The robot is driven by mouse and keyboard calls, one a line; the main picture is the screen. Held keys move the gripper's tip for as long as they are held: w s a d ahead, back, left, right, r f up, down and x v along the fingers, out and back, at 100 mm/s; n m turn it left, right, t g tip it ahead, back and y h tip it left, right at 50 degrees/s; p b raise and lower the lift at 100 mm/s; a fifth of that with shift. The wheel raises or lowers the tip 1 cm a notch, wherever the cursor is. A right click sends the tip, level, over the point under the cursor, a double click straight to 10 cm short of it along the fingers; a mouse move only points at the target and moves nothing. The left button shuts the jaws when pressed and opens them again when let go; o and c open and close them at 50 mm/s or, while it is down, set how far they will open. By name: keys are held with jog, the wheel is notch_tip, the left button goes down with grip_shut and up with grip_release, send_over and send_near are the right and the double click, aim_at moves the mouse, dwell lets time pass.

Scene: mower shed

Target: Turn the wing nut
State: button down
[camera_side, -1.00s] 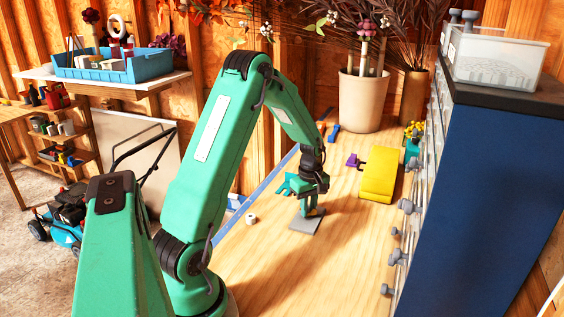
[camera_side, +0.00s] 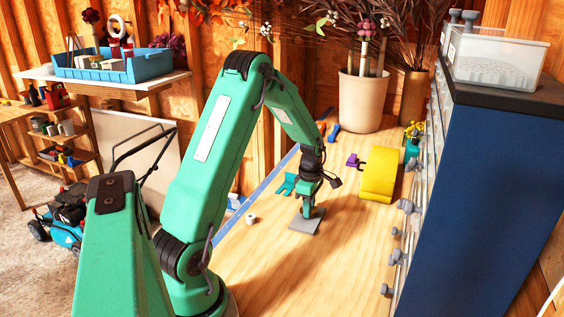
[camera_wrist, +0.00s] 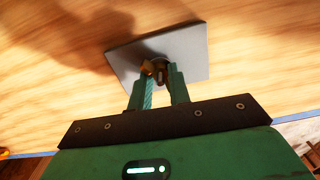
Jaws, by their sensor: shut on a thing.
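The wing nut (camera_wrist: 147,67) is a small brownish part on a grey square plate (camera_wrist: 190,42) in the wrist view. My gripper (camera_wrist: 159,78) has its two green fingers on either side of the wing nut and is shut on it. In the side view the plate (camera_side: 297,225) lies flat on the wooden bench and my gripper (camera_side: 309,212) points straight down over it. The wing nut is hidden behind the fingers there.
A yellow curved object (camera_side: 379,175) and a purple piece (camera_side: 353,160) lie to the right. A teal piece (camera_side: 287,184) lies behind my gripper, and a small white ring (camera_side: 251,219) to the left. A blue cabinet (camera_side: 470,190) bounds the right side. The near bench is clear.

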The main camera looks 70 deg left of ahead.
jog(key=shift+d+f, duration=0.1)
jog(key=shift+f, duration=0.05)
jog(key=c, duration=1.3)
grip_release()
jog(key=shift+r, duration=4)
